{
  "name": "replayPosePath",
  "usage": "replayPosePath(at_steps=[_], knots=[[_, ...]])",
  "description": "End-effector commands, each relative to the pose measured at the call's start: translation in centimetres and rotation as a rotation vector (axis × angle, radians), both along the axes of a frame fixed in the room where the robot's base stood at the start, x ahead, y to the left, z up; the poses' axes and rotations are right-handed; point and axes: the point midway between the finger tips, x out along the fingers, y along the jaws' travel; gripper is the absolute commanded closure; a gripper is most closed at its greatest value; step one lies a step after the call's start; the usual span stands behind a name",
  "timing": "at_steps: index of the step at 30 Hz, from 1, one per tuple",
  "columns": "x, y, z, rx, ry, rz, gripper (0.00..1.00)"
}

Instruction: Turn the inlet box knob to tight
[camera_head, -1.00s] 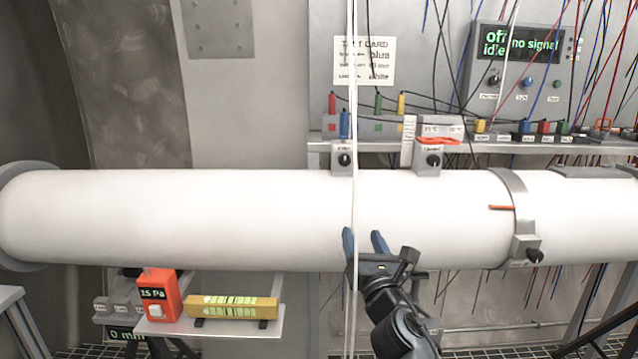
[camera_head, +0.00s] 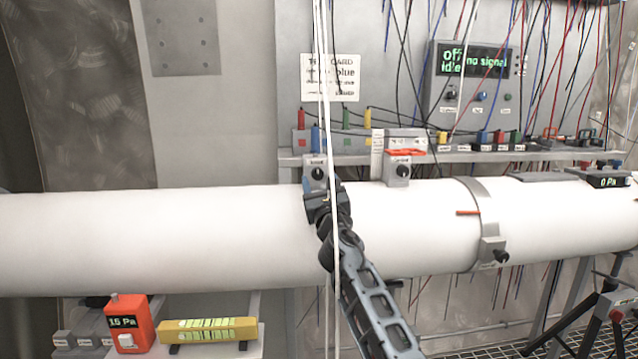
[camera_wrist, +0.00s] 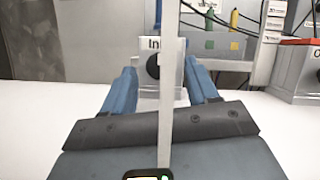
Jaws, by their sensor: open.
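The inlet box (camera_head: 313,161) is a small grey box on top of the white pipe, with a black round knob (camera_head: 317,174) on its front. In the wrist view the box label reads "In…" and the dark knob (camera_wrist: 153,67) shows between my two blue fingers. My gripper (camera_wrist: 160,68) is open, one finger on each side of the knob's line of sight. The fingertips seem short of the knob; contact cannot be told. In the head view my gripper (camera_head: 321,187) is just below the knob and partly covers the box. The knob's pointer direction is unclear.
A thin white cord (camera_head: 325,100) hangs in front of my gripper and crosses the wrist view (camera_wrist: 171,90). A similar box with a black knob and red top piece (camera_head: 398,170) stands right. The white pipe (camera_head: 150,235) runs below; a shelf with coloured plugs is behind.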

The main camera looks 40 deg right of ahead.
Motion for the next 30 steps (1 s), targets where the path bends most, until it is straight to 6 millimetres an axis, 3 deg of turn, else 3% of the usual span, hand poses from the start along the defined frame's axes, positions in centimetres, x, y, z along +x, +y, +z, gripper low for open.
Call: replayPosePath(at_steps=[11, 27, 30], knots=[[0.53, -0.28, 0.25, 0.001, 0.0, 0.0, 0.41], [0.52, -0.25, 0.26, 0.001, 0.0, 0.001, 0.92], [0.52, -0.26, 0.25, 0.002, -0.001, 0.001, 0.97]])
